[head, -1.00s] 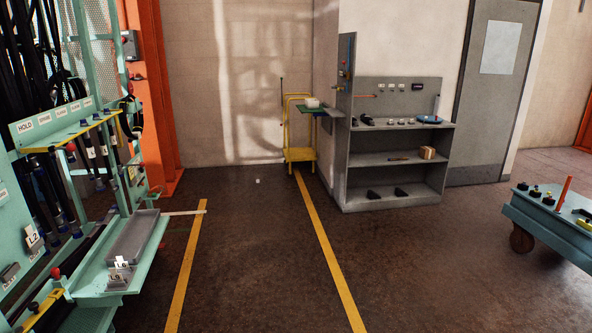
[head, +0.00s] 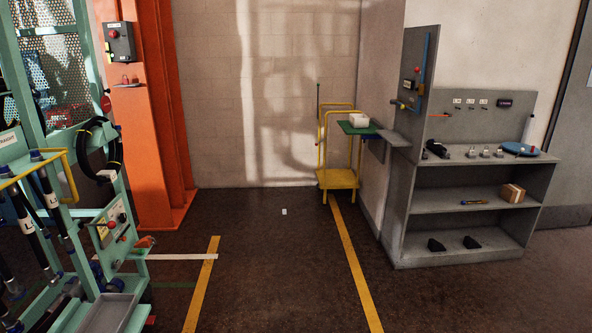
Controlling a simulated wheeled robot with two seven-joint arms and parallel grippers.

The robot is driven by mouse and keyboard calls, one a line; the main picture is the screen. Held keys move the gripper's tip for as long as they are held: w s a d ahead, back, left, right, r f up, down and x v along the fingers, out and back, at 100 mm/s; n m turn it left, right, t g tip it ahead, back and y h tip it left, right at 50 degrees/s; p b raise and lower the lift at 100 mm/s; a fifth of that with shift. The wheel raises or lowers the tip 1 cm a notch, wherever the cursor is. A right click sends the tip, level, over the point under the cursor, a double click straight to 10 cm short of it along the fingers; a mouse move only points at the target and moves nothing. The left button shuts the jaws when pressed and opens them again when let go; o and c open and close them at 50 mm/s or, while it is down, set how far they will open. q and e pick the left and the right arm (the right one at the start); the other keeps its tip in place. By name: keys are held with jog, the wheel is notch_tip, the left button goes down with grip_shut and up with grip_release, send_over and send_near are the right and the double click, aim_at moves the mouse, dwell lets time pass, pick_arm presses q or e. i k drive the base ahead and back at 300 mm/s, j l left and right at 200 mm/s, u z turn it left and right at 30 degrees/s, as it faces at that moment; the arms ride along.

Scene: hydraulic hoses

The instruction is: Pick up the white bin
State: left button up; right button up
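A small white bin (head: 360,120) stands on a green-topped surface (head: 357,129) by the yellow cart, near the far wall, right of the middle in the head view. It is several steps away, and its contents cannot be made out. Neither of my grippers shows in the head view.
A yellow cart (head: 338,178) stands below the bin. A grey shelf unit (head: 470,204) is on the right, and a teal hose rack (head: 110,203) with a grey tray (head: 108,312) on the left. A small white item (head: 284,212) lies on the floor. The floor between the yellow lines is otherwise clear.

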aim_at(356, 120)
jog(key=i, duration=1.35)
jog(key=i+j+z, duration=0.15)
jog(key=i, duration=1.2)
jog(key=i+l+z, duration=0.25)
jog(key=i, duration=1.15)
jog(key=i+j+z, duration=0.25)
jog(key=i, duration=1.15)
jog(key=i+l, duration=0.15)
jog(key=i, duration=0.4)
jog(key=i+l, duration=0.15)
jog(key=i, duration=0.4)
